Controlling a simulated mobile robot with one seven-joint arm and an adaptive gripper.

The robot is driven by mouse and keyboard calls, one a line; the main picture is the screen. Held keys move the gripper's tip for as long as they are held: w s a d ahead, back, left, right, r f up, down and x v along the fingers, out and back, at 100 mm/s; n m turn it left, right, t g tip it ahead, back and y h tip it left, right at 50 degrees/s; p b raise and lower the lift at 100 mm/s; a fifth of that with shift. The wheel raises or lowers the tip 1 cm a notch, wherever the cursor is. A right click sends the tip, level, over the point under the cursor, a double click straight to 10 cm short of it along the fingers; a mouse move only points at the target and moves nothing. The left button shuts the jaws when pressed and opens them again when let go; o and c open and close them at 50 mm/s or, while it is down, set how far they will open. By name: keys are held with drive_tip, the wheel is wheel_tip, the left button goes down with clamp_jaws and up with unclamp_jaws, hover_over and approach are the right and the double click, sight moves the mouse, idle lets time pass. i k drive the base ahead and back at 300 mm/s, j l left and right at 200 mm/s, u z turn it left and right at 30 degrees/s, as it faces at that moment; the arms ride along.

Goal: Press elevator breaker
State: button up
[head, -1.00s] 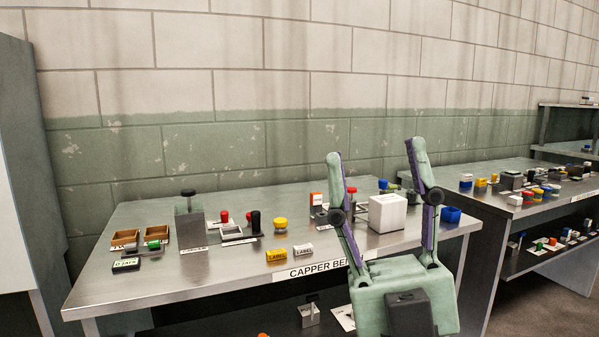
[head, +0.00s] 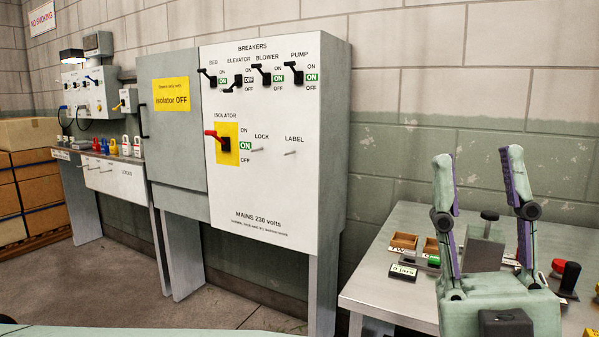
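The white breaker panel (head: 290,200) stands left of my gripper in the head view. The other breakers' windows read ON. My gripper (head: 483,180) is open and empty, fingers pointing up, at the right in front of the bench. It is well apart from the panel.
A red isolator handle (head: 222,141) on a yellow plate reads ON. A grey cabinet door (head: 175,125) with a yellow sign adjoins the panel. A metal bench (head: 385,285) with small items stands right. Padlocks sit on a far-left bench (head: 118,178). Floor before the panel is clear.

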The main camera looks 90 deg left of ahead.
sight(230, 90)
drive_tip(key=u, duration=3.05)
